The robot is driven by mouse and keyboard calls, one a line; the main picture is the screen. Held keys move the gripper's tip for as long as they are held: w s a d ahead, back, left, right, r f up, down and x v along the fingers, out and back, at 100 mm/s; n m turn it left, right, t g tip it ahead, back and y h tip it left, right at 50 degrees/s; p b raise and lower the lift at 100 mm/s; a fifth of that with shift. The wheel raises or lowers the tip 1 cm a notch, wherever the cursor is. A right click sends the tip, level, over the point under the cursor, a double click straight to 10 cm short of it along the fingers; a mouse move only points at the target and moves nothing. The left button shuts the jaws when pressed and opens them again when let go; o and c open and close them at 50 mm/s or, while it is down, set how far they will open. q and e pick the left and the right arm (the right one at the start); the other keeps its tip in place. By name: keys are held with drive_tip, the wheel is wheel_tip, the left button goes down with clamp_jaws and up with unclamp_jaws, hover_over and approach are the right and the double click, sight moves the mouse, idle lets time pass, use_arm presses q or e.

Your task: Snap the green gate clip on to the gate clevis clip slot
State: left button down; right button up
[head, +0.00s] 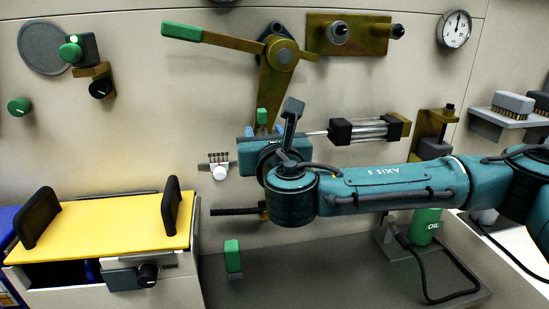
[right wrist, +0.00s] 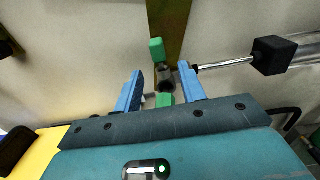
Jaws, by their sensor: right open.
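The gate clevis (right wrist: 165,76) is a grey fitting at the lower end of the brass gate lever (head: 271,95). My right gripper (head: 266,130) is at this lower end, its blue fingers open and apart. In the right wrist view the fingers (right wrist: 160,72) stand either side of a green piece (right wrist: 165,100), which looks like the green gate clip and lies close to the clevis. Whether it is seated in the slot cannot be told. Another green piece (right wrist: 157,49) shows just beyond the clevis, also in the head view (head: 262,115). My left gripper is not in view.
A cylinder with a rod (head: 368,130) reaches toward the clevis from the right. A green block (head: 233,256) stands on the grey shelf (head: 300,280). A yellow lid (head: 105,222) with black handles is at left. An oil bottle (head: 426,226) stands at right.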

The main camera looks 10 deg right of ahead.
drive_tip(key=s+b, duration=0.1)
drive_tip(key=s, duration=0.9)
drive_tip(key=shift+s+d+b, duration=0.3)
drive_tip(key=shift+d+b, duration=0.1)
drive_tip(key=shift+d, duration=0.05)
drive_tip(key=s+a+f+m+g+y+p, duration=0.1)
drive_tip(key=a+f+m+g+y, duration=0.25)
drive_tip(key=f+m, duration=0.55)
drive_tip(key=s+a+f+m+g+y+p, duration=0.1)
drive_tip(key=a+f+m+g+y, duration=0.25)
drive_tip(key=f+m, duration=0.6)
drive_tip(key=s+d+f+m+h, duration=0.1)
drive_tip(key=s+d+f+m, duration=0.3)
drive_tip(key=f, duration=0.3)
drive_tip(key=s+d+f+m+h+p, duration=0.1)
drive_tip(key=s+d+f+m+h, duration=0.1)
drive_tip(key=s+d+f+m, duration=0.3)
drive_tip(key=s+d+f+m+h, duration=0.2)
drive_tip(key=s+d+f+m, duration=0.3)
drive_tip(key=f, duration=0.6)
drive_tip(key=shift+d+f+m, duration=0.25)
drive_tip(key=shift+d+m, duration=0.5)
drive_tip(key=shift+d, duration=0.2)
drive_tip(key=shift+s, duration=0.1)
